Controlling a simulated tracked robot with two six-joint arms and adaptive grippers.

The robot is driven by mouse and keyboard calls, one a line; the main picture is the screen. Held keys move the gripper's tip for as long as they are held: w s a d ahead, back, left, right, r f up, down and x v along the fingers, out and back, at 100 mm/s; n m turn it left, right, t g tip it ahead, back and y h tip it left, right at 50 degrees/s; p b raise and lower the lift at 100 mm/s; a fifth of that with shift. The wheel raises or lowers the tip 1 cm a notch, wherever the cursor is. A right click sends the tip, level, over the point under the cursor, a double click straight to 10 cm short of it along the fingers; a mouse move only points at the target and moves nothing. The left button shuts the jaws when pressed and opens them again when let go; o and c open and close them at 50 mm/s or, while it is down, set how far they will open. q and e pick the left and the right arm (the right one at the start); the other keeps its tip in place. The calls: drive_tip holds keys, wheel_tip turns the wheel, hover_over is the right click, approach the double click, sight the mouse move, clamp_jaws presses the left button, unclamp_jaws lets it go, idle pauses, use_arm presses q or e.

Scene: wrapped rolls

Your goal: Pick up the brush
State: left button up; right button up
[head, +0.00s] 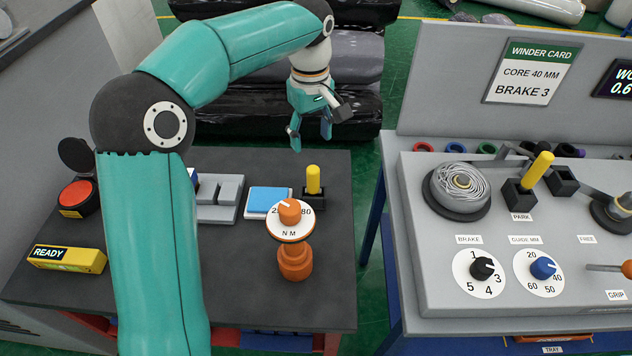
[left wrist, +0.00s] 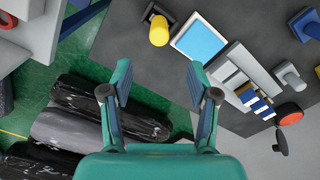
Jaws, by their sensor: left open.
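A yellow handle (head: 313,180) stands upright in a small black holder (head: 313,200) at the back right of the dark table. It may be the brush; no bristles show. The yellow handle (left wrist: 159,30) is also at the top of the left wrist view, beyond the fingertips. My left gripper (head: 311,130) is open and empty above the table's back edge, behind the handle and apart from it. Its spread fingers (left wrist: 159,78) have nothing between them in the left wrist view. My right gripper is not in view.
A blue pad (head: 269,200) lies beside the holder. An orange dial stand (head: 290,235) is in front. A grey rack (head: 218,198), red button (head: 78,193) and yellow READY box (head: 66,259) are left. A grey bench (head: 520,290) with dials stands right. Dark wrapped rolls (head: 340,58) lie behind.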

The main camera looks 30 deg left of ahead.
sight(312, 178)
use_arm(q)
wheel_tip(312, 178, down, 8)
drive_tip(key=shift+r, duration=0.25)
drive_tip(key=shift+d+f+p, duration=0.15)
drive_tip(key=shift+f+p, duration=0.55)
drive_tip(key=shift+f, duration=2.05)
clamp_jaws()
